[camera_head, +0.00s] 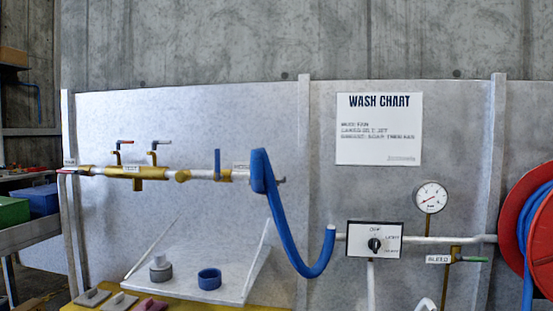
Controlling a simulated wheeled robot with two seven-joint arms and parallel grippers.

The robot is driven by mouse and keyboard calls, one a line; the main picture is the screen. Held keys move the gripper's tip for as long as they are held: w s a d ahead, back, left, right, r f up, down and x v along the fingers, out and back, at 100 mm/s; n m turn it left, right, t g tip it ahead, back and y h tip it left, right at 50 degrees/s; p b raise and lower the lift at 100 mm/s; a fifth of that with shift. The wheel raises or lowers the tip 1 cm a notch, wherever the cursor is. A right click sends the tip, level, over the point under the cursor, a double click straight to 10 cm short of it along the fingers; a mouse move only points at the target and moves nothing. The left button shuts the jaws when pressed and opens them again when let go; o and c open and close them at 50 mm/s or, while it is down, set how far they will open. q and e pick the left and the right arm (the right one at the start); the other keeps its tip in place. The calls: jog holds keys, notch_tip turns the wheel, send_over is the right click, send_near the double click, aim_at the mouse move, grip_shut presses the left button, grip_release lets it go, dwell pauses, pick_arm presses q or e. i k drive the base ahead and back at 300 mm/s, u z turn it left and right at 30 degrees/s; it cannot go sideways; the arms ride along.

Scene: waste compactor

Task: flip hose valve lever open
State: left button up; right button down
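A horizontal pipe with brass fittings (183,175) runs along the left wall panel. A blue lever (217,163) stands upright on it, across the pipe's line, just left of a small label that appears to read HOSE (241,167). A thick blue hose (283,225) loops over the pipe's right end and hangs down in a curve to the right. Neither of my grippers is in view.
Red (125,142) and grey (161,142) handles stand above the brass fitting. A shelf (230,285) below holds a blue ring (209,279) and a grey fitting (160,268). A switch box (374,239), gauge (431,197) and red reel (515,215) are right.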

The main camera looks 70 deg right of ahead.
aim_at(219, 177)
jog(key=z, duration=0.45)
jog(key=i, duration=0.35)
jog(key=z, duration=0.4)
